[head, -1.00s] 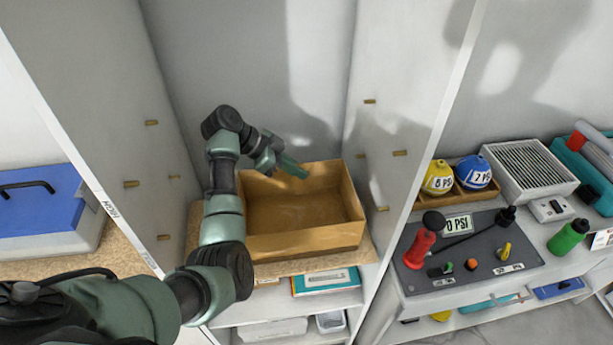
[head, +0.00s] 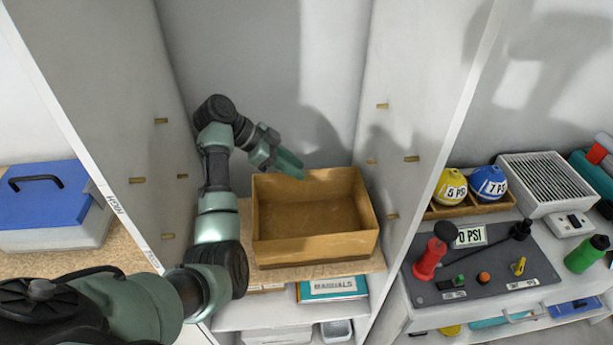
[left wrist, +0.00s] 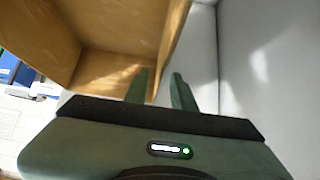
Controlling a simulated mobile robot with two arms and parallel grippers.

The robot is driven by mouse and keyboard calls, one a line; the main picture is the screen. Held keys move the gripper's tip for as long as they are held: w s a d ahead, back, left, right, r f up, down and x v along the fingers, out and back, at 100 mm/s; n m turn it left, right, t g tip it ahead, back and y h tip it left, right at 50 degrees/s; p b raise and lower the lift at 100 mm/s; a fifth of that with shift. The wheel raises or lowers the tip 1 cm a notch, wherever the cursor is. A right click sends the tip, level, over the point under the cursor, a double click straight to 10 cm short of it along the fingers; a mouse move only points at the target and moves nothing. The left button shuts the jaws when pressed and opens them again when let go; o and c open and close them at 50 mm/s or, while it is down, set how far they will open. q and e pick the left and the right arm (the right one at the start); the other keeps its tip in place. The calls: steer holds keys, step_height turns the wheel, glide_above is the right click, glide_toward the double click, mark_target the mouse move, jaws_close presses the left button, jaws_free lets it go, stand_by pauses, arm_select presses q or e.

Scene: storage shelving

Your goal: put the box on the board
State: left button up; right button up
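The box (head: 315,252) is light brown and open-topped. It sits level on the speckled tan board (head: 290,271) inside the tall white cabinet, and looks empty. My left gripper (head: 298,172) is at the top of the box's back wall. In the left wrist view, the gripper's two green fingers (left wrist: 160,82) stand apart. One finger is on the inner side of the box wall (left wrist: 175,40) and the other is outside it, with some gap showing. My right gripper is not in view.
Cabinet walls with wooden pegs (head: 411,159) stand close on both sides of the box. Below are shelves with manuals (head: 333,288). A blue toolbox (head: 45,205) is at left; a panel (head: 470,265) with a red-handled lever and PSI balls is at right.

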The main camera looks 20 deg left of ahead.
arm_select(q)
steer(key=v, duration=0.6)
steer(key=shift+w, duration=0.1)
steer(key=shift+s+a+r, duration=0.2)
steer(key=shift+a+r, duration=0.05)
steer(key=shift+r, duration=0.15)
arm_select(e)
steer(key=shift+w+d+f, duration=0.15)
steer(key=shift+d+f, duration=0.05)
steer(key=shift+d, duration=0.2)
